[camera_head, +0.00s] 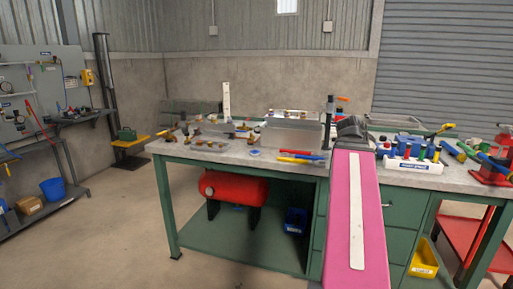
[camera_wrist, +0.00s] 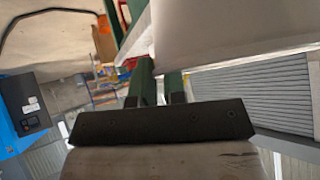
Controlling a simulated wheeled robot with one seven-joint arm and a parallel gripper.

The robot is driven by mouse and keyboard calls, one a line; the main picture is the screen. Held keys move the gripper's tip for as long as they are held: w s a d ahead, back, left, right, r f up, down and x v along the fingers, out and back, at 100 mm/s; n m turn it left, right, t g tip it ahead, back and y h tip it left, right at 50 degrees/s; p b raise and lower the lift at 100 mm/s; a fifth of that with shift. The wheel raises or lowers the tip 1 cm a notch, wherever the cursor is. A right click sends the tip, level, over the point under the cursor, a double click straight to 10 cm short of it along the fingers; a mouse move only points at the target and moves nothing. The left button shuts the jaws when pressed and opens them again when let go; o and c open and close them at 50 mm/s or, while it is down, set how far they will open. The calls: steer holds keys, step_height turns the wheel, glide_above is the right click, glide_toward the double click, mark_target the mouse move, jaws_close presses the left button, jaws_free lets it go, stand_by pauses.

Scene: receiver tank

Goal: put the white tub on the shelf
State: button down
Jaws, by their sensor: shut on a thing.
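In the wrist view, a large pale smooth surface at the upper right, which looks like the white tub (camera_wrist: 230,30), lies right at the fingertips of my gripper (camera_wrist: 160,82). The gripper is shut on it, and the tub runs out of the frame. In the head view my pink arm stretches over the bench front and hides the gripper; I do not make out the tub there. A green lower shelf (camera_head: 235,247) runs under the workbench. Another shelf (camera_head: 85,117) is on the left wall. I cannot tell which shelf the task means.
A red cart (camera_head: 462,240) is at the right. The left floor is open.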

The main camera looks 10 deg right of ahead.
steer(key=w+a+n+t+y, duration=0.2)
steer(key=w+a+n, duration=0.25)
steer(key=a, duration=0.75)
steer(key=w+a+r+n+t+y, duration=0.1)
steer(key=w+a+n+t+y, duration=0.15)
steer(key=w+a, duration=0.7)
steer(key=w+a+n+t+y, duration=0.2)
steer(key=a+n, duration=0.2)
steer(key=a, duration=1.2)
steer(key=w+f+n+y, duration=0.1)
steer(key=w+f, duration=0.1)
steer(key=f, duration=0.7)
steer(key=w+f+n+y, duration=0.1)
steer(key=w+f+n, duration=0.1)
steer(key=f, duration=0.8)
steer(key=shift+d+f+n, duration=0.15)
steer(key=shift+f+n, duration=0.15)
